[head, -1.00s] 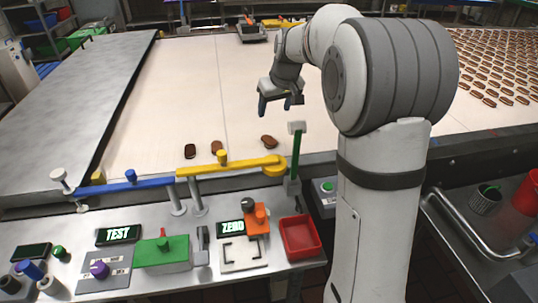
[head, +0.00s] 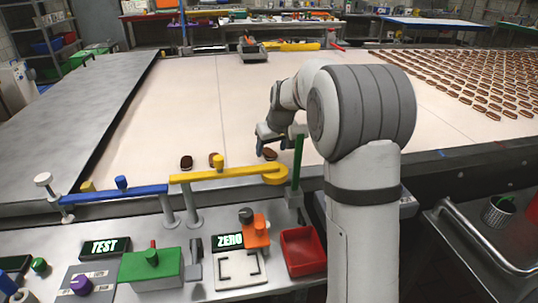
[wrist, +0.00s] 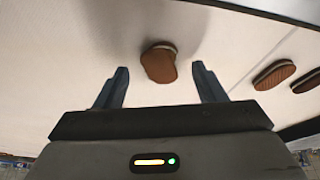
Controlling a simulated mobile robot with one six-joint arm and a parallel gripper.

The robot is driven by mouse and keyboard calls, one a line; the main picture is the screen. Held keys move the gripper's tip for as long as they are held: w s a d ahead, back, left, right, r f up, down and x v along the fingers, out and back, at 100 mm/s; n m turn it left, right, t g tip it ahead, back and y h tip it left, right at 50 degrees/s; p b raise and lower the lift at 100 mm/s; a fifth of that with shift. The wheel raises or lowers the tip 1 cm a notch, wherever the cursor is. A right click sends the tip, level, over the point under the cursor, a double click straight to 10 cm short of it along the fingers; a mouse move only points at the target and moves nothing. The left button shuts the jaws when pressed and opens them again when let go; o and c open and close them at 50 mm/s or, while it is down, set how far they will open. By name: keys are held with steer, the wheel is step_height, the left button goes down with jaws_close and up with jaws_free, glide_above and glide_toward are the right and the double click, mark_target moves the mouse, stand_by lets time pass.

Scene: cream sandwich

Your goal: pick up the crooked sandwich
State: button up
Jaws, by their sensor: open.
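The crooked sandwich (head: 269,154) is brown with a pale filling, and its halves look out of line. It lies on the pale belt (head: 190,105) near the front edge, just behind the yellow bar's hooked end. In the wrist view the same sandwich (wrist: 158,65) sits between the two blue fingertips, with clear gaps on both sides. My gripper (head: 268,144) is open and empty, pointing down right over it. It also shows in the wrist view (wrist: 160,72). How high the fingertips are above the belt is hard to tell.
A yellow bar (head: 215,175) and a green post (head: 297,160) stand close in front. A red tray (head: 303,250) and scale (head: 238,268) are on the counter.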

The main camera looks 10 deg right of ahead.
steer(key=shift+w+a+f, duration=0.1)
steer(key=shift+w+f, duration=0.15)
steer(key=shift+f, duration=0.4)
steer(key=c, duration=1)
